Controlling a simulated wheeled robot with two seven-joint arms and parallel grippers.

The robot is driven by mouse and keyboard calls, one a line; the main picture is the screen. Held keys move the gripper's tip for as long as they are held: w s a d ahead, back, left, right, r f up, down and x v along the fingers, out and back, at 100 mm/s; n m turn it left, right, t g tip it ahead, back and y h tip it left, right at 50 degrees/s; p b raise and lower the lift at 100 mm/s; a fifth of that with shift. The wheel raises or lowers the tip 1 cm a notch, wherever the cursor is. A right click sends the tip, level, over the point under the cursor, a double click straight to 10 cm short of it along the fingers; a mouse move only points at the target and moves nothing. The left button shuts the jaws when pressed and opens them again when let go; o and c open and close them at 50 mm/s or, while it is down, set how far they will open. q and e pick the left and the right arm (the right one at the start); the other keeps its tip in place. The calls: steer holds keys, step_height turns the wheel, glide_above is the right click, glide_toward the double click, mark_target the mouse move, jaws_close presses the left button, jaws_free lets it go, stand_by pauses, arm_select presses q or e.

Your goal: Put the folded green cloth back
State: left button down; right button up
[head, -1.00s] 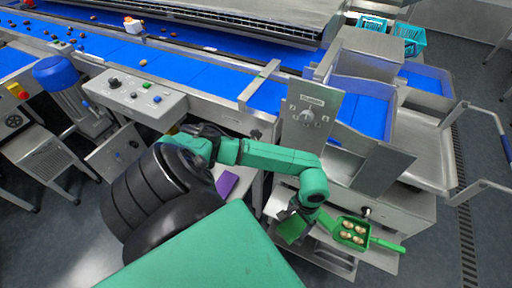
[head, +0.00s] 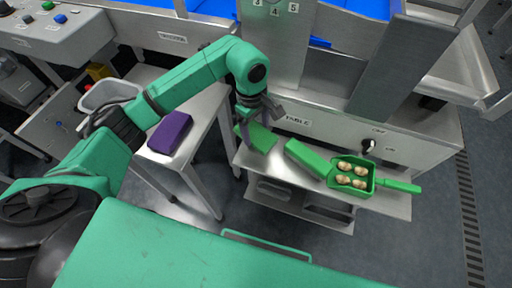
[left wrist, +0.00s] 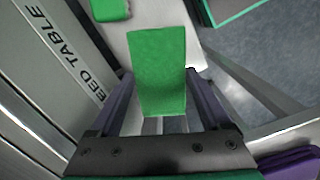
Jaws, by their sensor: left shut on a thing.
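The folded green cloth (head: 257,138) is between the fingers of my left gripper (head: 260,120), at the left end of a metal shelf. In the left wrist view the green cloth (left wrist: 158,65) stands out between the two fingers of the left gripper (left wrist: 158,82), which is shut on it. Whether the cloth touches the shelf is not clear. My right gripper is not in view.
A folded purple cloth (head: 170,132) and a grey bin (head: 108,95) are on a side table to the left. The feed table (head: 320,125) rises behind.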

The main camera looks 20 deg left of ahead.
mark_target(256, 141)
arm_select(q)
step_height(256, 141, down, 6)
steer(key=shift+f, duration=0.1)
jaws_free()
steer(key=shift+f, duration=0.1)
steer(key=shift+r, duration=0.25)
steer(key=r, duration=0.8)
steer(key=a+r, duration=0.1)
steer(key=r, duration=0.2)
steer(key=shift+w+r, duration=0.1)
steer(key=shift+r, duration=0.3)
steer(key=shift+d+f, duration=0.1)
